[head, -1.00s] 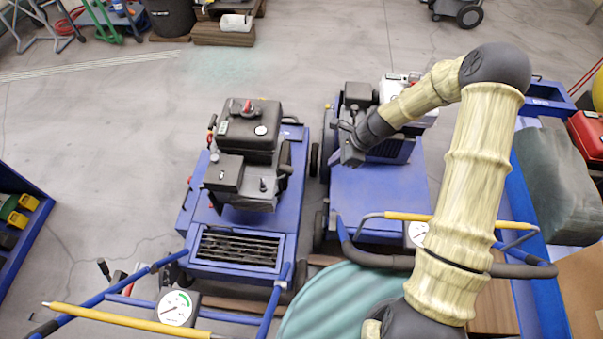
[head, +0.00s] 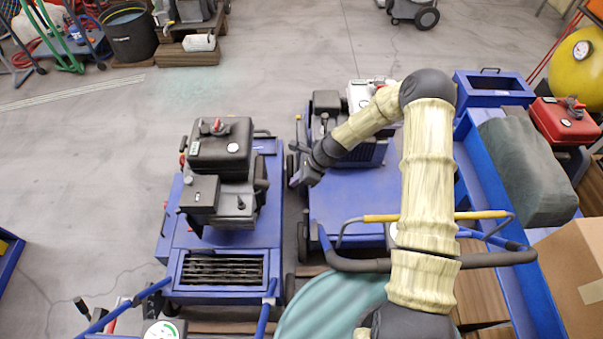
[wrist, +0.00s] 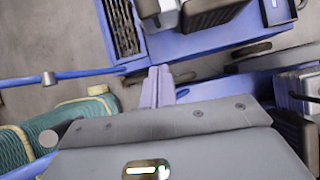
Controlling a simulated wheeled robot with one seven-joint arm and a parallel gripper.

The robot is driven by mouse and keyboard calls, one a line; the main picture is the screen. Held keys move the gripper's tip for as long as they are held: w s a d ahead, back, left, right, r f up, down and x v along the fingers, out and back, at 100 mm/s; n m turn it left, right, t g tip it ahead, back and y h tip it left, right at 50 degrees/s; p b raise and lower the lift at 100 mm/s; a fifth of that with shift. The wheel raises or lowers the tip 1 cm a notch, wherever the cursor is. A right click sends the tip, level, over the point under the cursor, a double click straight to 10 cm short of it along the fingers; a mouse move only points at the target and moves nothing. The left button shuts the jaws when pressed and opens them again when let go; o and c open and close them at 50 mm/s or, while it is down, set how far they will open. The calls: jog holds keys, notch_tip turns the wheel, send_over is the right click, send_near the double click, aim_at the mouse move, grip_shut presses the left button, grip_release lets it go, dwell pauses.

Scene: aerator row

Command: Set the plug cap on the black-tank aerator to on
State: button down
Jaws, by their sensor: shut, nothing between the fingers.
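The black-tank aerator (head: 222,262) stands left of centre in the head view, a blue machine with a black fuel tank (head: 222,140) on its engine. A red-handled cap tops the tank. I cannot make out the plug cap. My gripper (head: 295,184) is right of this aerator's engine, above the gap between the two machines, and touches nothing that I can see. In the wrist view, my gripper's pale fingers (wrist: 158,86) are together and empty. The black-tank aerator's blue deck (wrist: 200,38) and grille (wrist: 122,25) show beyond them, its engine partly cut off at the top.
A second blue aerator (head: 345,200) with a white tank (head: 365,93) stands close on the right, partly behind my arm. A yellow-gripped handlebar (head: 465,215) crosses its near end. A blue bench with a grey bundle (head: 525,170) and a cardboard box (head: 575,275) lines the right. Floor left is open.

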aim_at(262, 189)
jog(key=a+f, duration=0.2)
jog(key=a, duration=0.4)
jog(key=shift+s+f+p, duration=0.15)
jog(key=shift+p, duration=0.25)
